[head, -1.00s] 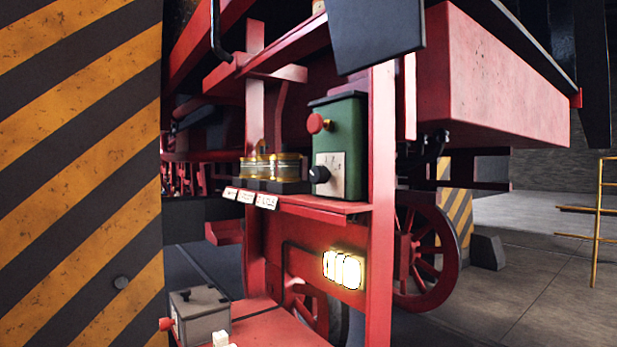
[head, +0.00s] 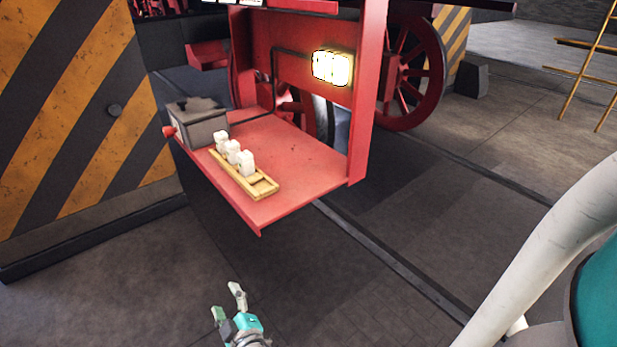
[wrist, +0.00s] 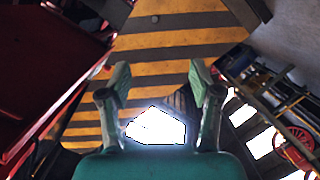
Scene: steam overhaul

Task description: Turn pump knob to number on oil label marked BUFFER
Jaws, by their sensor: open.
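The green pump box with its knob is outside the head view now. Only the lower edges of white labels (head: 248,2) show at the top of the head view, and their writing cannot be read. My gripper (head: 227,299) is open and empty, low in front of the red lower shelf (head: 290,150) and apart from it. In the wrist view both fingers of my gripper (wrist: 159,72) are spread, with nothing between them. I cannot make out the pump, its knob or an oil label in the wrist view.
A grey box (head: 203,132) with a red side knob stands on the lower shelf. Beside it is a wooden rack (head: 263,187) with white pieces. A lit panel (head: 331,67) glows above. A striped pillar (head: 70,120) stands left. The floor in front is clear.

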